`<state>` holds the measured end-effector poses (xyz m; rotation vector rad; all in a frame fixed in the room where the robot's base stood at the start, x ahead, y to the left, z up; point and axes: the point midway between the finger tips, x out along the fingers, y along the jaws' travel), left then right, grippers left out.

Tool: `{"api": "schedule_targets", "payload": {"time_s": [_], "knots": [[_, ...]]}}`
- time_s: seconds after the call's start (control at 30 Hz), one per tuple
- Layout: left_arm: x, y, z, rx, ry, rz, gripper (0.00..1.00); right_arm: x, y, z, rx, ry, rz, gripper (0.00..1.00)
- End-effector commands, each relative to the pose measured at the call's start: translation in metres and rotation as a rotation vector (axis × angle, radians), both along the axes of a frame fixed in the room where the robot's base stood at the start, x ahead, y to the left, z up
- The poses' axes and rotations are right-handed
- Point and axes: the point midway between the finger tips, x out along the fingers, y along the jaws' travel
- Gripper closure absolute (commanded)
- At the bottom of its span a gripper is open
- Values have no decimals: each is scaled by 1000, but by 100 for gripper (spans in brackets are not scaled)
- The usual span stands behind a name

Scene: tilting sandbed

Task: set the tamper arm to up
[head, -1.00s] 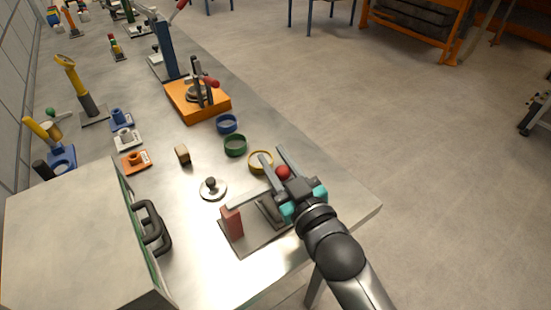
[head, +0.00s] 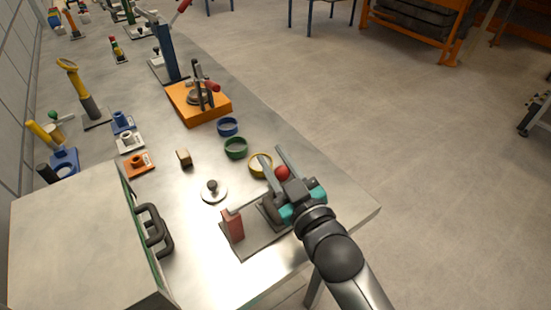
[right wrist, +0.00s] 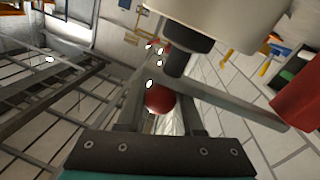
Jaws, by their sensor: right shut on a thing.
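The tamper stands at the near right of the bench: a grey base plate (head: 262,243), a red post (head: 233,226) and a pale arm (head: 249,204) running from the post toward my right gripper (head: 272,156). The arm looks roughly level and ends in a red ball knob (head: 282,173). My right gripper is shut on this knob, one finger on each side. In the right wrist view the red knob (right wrist: 158,98) sits between the fingers, with the grey arm (right wrist: 235,103) running off to the right. A dark tamper head is partly hidden by my gripper. My left gripper is out of view.
Yellow (head: 260,164), green (head: 235,148) and blue (head: 228,126) rings lie beyond the tamper. A round lid (head: 214,192) lies to its left. A grey box with black handles (head: 152,225) stands at the left. The bench's right edge is close to my arm.

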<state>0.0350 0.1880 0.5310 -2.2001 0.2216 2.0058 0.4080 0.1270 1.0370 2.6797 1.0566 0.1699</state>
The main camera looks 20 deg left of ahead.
Motion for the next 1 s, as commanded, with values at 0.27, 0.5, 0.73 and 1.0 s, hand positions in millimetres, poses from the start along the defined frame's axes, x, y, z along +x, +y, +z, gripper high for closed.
{"api": "schedule_targets", "payload": {"time_s": [0.27,0.5,0.73,1.0], "knots": [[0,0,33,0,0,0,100,-7,6,31,-139,-178,2,100],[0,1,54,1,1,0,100,-19,15,53,-277,-360,1,100],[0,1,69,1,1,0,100,-34,27,70,-411,-533,2,100],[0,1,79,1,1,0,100,-55,43,84,-566,-737,1,100]]}}
